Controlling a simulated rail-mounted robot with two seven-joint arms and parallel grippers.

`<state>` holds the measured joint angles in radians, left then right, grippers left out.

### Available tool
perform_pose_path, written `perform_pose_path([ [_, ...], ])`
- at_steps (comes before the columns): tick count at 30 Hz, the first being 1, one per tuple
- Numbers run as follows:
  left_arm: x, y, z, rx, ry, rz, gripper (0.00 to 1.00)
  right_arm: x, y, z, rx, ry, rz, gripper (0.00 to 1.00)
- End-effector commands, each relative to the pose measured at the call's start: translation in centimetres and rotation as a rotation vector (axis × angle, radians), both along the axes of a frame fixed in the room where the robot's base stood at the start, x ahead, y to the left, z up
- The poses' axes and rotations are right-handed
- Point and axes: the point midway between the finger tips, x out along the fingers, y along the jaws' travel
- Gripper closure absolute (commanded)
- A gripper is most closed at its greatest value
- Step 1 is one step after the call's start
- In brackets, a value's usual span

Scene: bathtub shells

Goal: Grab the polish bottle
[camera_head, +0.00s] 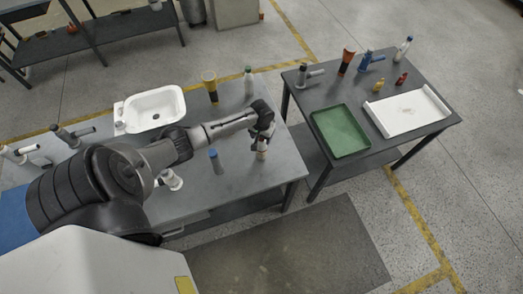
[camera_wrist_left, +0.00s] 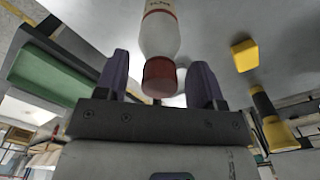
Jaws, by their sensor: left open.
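A white bottle with a dark red cap and a red band, taken as the polish bottle, shows in the left wrist view (camera_wrist_left: 160,35); its label is too small to read. In the head view it stands on the left grey table (camera_head: 262,152), partly hidden by my left gripper (camera_head: 264,136). My left gripper also shows in the left wrist view (camera_wrist_left: 158,85). It is open, with one finger on each side of the capped end and a gap beside both. The cap points toward the palm. My right gripper is not in view.
A green-capped bottle (camera_head: 248,80), a yellow-and-dark item (camera_head: 210,86) and a white basin (camera_head: 152,109) are farther back. The right table holds a green tray (camera_head: 340,131), a white tray (camera_head: 407,112) and several small items.

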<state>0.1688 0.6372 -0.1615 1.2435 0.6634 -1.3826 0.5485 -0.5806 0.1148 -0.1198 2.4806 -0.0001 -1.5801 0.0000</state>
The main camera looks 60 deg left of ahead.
Motion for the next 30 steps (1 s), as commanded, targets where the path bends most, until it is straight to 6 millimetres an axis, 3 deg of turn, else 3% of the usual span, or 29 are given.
perform_pose_path([
  [6,0.01,-0.01,-0.01,0.000,0.000,0.000,0.39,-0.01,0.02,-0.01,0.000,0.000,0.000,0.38],
  [25,-0.01,-0.01,0.00,0.000,0.000,0.000,1.00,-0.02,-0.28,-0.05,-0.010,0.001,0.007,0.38],
  [30,0.01,0.01,0.03,0.000,0.000,0.000,1.00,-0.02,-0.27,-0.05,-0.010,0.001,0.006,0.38],
])
